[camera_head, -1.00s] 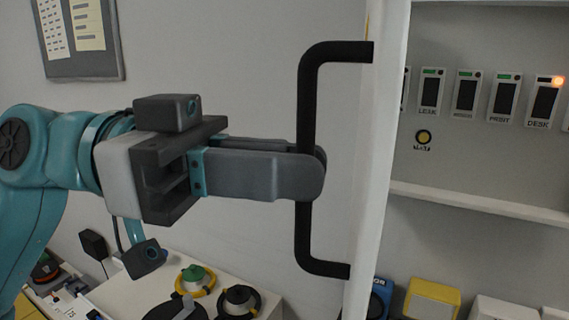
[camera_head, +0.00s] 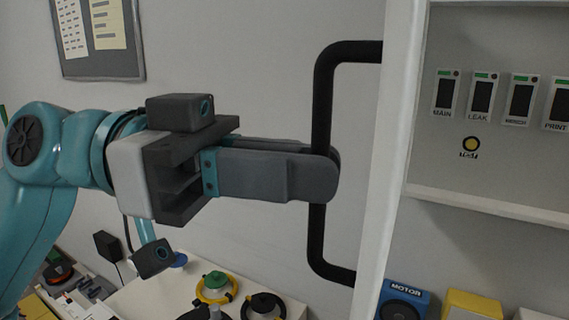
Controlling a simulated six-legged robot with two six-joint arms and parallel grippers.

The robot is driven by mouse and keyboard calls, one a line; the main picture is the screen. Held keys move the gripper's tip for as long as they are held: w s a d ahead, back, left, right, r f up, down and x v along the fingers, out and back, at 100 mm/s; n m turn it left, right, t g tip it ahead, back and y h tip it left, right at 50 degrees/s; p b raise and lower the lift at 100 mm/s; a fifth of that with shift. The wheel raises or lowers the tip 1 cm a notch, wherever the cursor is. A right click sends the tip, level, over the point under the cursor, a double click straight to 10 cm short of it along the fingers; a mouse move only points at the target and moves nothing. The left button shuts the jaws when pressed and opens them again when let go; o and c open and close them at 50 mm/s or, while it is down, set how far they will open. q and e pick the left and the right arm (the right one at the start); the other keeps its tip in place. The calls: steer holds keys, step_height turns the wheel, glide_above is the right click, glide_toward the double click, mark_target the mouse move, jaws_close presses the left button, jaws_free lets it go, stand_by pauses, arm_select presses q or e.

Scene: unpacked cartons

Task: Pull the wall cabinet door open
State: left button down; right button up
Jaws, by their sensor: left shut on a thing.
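The wall cabinet door (camera_head: 392,160) shows edge-on as a white panel right of centre and stands open, with the cabinet's inside visible to its right. Its black bar handle (camera_head: 321,100) sticks out to the left of the door and runs upright. My left gripper (camera_head: 322,172) comes in from the left and is shut on the middle of the handle, one finger on each side of the bar. The near finger hides part of the handle.
Inside the cabinet are labelled switches (camera_head: 482,95), a shelf (camera_head: 490,206), a blue MOTOR box (camera_head: 403,298) and a yellow box (camera_head: 471,304). Below my left arm, a white surface holds round knobs (camera_head: 216,287). A notice board (camera_head: 97,38) hangs on the wall.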

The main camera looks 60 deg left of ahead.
arm_select(q)
steer(key=shift+w+a, duration=0.1)
stand_by(0.4)
steer(key=c, duration=1.5)
jaws_free()
steer(key=o, duration=0.3)
steer(key=shift+w+a, duration=0.15)
steer(key=shift+w, duration=0.2)
steer(key=shift+o, duration=0.2)
steer(key=b+v, duration=0.1)
steer(key=v, duration=1.5)
steer(key=shift+s, duration=0.45)
